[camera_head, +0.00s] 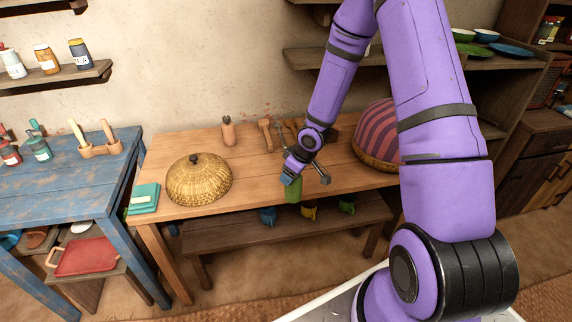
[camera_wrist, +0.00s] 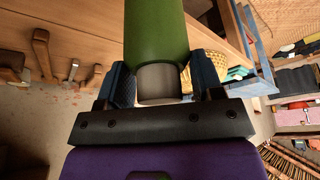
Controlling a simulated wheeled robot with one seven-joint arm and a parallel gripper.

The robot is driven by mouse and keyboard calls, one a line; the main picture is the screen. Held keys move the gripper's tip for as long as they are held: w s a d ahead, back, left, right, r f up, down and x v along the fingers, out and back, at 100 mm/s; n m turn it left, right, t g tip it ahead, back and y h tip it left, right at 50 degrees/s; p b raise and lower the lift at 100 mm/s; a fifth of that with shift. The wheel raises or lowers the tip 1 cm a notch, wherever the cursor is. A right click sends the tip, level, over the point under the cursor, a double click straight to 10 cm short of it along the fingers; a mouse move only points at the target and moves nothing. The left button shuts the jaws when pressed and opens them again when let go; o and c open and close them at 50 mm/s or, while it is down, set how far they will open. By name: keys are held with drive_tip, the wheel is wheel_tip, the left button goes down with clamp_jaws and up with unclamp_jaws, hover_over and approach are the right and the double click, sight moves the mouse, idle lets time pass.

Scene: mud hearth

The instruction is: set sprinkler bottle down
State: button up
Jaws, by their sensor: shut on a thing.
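The sprinkler bottle seems to be the green bottle in my gripper; it has a grey cap or neck. In the wrist view the green bottle (camera_wrist: 157,35) stands between the two blue finger pads of my gripper (camera_wrist: 163,85), which is shut on it. In the head view the green bottle (camera_head: 293,190) hangs below my gripper (camera_head: 291,178), at the front edge of the wooden table (camera_head: 240,140). I cannot tell whether the bottle touches the table.
Wooden tools (camera_head: 266,134) stand at the back. A striped dome (camera_head: 378,130) is at the right. The table between basket and gripper is clear.

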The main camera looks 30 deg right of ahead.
drive_tip(key=shift+s, duration=0.3)
drive_tip(key=a+m, duration=0.1)
drive_tip(key=w+m+h, duration=0.1)
drive_tip(key=m, duration=0.1)
drive_tip(key=shift+w+a+f, duration=0.15)
drive_tip(key=shift+a+f, duration=0.15)
drive_tip(key=shift+a, duration=0.05)
drive_tip(key=m, duration=0.1)
drive_tip(key=w+a+m+h, duration=0.1)
drive_tip(key=m, duration=0.1)
drive_tip(key=shift+w+a+m+t+h, duration=0.1)
drive_tip(key=shift+w+m+t+h, duration=0.2)
drive_tip(key=shift+t, duration=0.1)
